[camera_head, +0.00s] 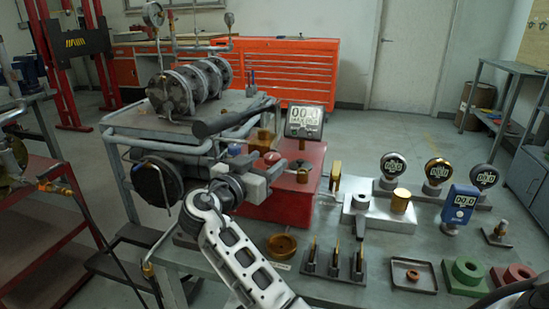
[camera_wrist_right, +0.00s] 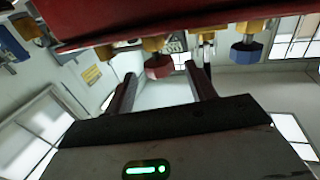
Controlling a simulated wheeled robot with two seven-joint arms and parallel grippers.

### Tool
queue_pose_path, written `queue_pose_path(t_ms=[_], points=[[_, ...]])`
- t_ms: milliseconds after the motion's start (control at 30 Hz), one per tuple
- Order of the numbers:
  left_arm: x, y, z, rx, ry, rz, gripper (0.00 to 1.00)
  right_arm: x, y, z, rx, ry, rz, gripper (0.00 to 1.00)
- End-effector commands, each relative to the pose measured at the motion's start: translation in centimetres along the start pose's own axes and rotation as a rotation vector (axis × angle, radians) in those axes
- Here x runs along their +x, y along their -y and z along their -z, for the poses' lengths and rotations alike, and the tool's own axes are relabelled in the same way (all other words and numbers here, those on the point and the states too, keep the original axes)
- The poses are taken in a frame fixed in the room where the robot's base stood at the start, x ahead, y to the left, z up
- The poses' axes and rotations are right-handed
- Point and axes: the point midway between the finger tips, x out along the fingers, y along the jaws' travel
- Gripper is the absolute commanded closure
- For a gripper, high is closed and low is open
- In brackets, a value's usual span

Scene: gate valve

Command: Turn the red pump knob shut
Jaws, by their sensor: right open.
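The red pump knob (camera_wrist_right: 158,66) is a faceted red piece on a brass stem, and it projects from the edge of a red housing (camera_wrist_right: 100,18) in the right wrist view. My right gripper (camera_wrist_right: 161,78) is open, with one finger on each side of the knob's line. The knob shows near the fingertips; I cannot tell whether either finger touches it. In the head view, my right gripper (camera_head: 268,172) is at the left side of the red pump box (camera_head: 309,174). It hides part of that side. My left gripper is not in view.
A blue knob (camera_wrist_right: 247,51) projects right of the red one. A digital gauge (camera_head: 305,121) stands behind the pump box. A flanged valve (camera_head: 190,87) rests on the grey stand. Small gauges (camera_head: 393,166), pins and a black tray (camera_head: 412,275) crowd the bench at right.

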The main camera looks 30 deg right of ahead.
Motion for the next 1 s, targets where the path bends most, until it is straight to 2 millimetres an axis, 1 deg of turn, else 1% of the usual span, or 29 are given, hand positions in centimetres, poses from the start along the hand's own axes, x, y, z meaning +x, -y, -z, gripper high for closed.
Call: queue_pose_path(t_ms=[33,200,300,400,500,600,1000], points=[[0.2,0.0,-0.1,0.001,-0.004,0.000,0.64,-1.4,0.1,-0.3,0.002,0.004,0.003,0.45],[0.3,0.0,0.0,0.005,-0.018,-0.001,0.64,-5.5,0.0,-0.3,0.002,0.004,0.003,0.45],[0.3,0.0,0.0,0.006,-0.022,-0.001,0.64,-7.5,0.0,-0.2,0.002,0.004,0.002,0.45],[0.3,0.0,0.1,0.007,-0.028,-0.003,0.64,-9.1,0.0,-0.1,0.001,0.002,0.001,0.45],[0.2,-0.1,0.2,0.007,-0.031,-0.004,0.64,-10.0,0.0,-0.1,0.000,0.002,-0.001,0.45],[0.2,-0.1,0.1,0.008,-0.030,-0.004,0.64,-10.6,0.0,-0.1,0.000,0.001,-0.001,0.45],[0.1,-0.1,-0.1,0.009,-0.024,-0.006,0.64,-10.7,0.0,0.0,0.000,0.001,-0.001,0.45]])
